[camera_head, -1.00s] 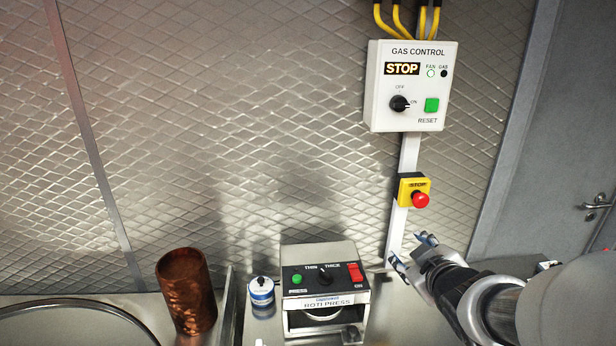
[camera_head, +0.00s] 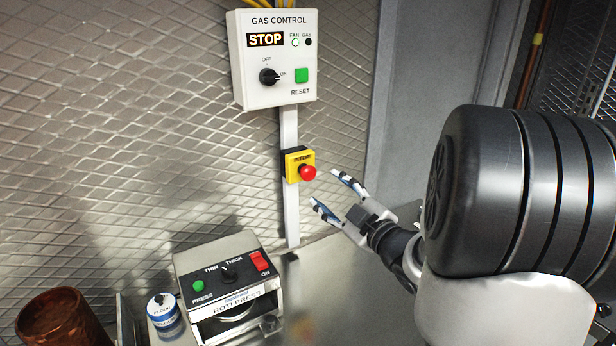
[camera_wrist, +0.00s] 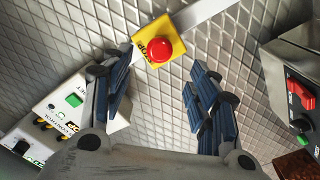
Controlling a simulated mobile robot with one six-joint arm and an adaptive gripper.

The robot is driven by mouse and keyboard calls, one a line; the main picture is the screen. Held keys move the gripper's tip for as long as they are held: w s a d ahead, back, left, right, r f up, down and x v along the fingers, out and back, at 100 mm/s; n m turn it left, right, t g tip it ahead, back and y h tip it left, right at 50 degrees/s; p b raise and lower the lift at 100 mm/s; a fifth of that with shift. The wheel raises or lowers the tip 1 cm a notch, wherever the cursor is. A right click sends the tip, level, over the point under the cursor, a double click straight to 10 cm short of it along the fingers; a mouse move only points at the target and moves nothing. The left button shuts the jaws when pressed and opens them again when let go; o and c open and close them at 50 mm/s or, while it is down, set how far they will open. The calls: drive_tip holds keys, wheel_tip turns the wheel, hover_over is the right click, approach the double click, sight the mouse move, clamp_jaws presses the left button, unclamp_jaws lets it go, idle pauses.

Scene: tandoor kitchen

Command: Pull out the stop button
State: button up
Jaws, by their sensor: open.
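The red stop button (camera_head: 307,172) sits on a yellow box (camera_head: 293,158) marked STOP, fixed to a white conduit on the wall. In the wrist view the red button (camera_wrist: 161,51) is at the top centre, on its yellow box (camera_wrist: 141,44). My gripper (camera_head: 332,192) is open and empty, to the right of and slightly below the button, apart from it. In the wrist view my gripper's two fingers (camera_wrist: 158,92) are spread apart, with the button beyond the gap between them.
The GAS CONTROL box (camera_head: 273,84) hangs above the stop button, its display reading STOP. A roti press (camera_head: 231,285) stands on the counter below, beside a flour tin (camera_head: 165,315) and a copper vessel (camera_head: 62,325). The wall around the button is clear.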

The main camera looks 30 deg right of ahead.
sight(311, 175)
drive_tip(key=w, duration=0.7)
drive_tip(key=w+b, duration=0.1)
drive_tip(key=w, duration=0.2)
drive_tip(key=shift+w+d, duration=0.2)
drive_tip(key=shift+d, duration=0.1)
clamp_jaws()
